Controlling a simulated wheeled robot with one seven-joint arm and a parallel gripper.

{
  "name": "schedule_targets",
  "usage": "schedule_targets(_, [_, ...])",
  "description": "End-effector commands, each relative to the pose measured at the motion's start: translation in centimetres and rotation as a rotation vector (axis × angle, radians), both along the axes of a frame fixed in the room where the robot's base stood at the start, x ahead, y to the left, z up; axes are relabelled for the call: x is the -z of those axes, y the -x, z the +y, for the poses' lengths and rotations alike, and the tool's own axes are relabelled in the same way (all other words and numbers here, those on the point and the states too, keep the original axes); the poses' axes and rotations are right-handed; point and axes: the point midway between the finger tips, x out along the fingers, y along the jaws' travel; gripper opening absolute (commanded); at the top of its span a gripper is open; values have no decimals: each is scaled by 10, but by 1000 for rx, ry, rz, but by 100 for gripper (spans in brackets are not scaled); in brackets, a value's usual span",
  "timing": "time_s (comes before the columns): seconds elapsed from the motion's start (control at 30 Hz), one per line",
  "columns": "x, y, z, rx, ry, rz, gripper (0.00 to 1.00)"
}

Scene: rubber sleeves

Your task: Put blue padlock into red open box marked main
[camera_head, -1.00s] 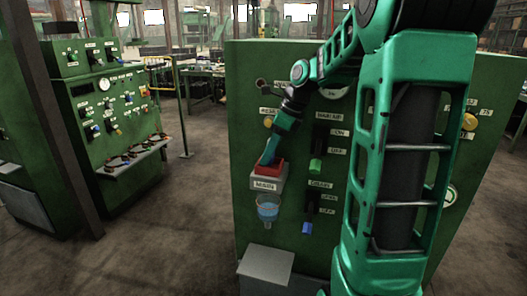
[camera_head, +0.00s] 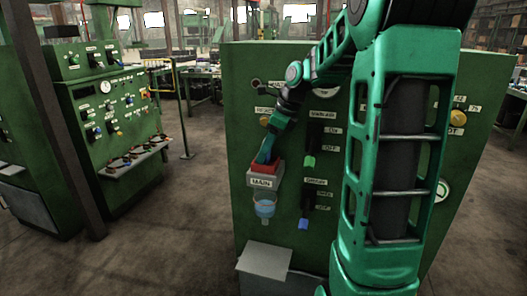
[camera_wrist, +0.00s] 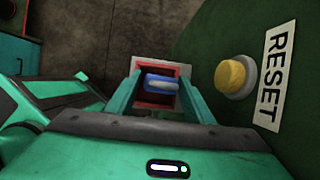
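The red open box (camera_head: 265,169) sits on a grey base labelled MAIN on the front of the green cabinet. Its red walls also show in the wrist view (camera_wrist: 154,99). My gripper (camera_head: 264,158) points down at the box opening. In the wrist view, the blue padlock (camera_wrist: 160,84) lies between my two fingertips (camera_wrist: 160,82), which appear closed on its sides. The padlock overlaps the box opening in that view; how deep it sits is hard to tell. In the head view, a small blue patch shows at the fingertips.
A clear cup (camera_head: 265,207) with bluish contents hangs just below the box. A yellow RESET button (camera_wrist: 236,74) stands beside my gripper. Green and blue switch handles (camera_head: 309,160) are right of the box. A grey ledge (camera_head: 264,262) juts out lower down.

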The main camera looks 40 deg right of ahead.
Motion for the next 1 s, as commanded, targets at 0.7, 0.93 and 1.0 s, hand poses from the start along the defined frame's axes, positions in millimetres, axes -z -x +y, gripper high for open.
schedule_targets(0.7, [-12,19,-3,-1,-13,33,61])
schedule_targets(0.93, [-60,40,-13,4,-1,-6,61])
schedule_targets(1.0, [-69,44,-15,3,0,-12,61])
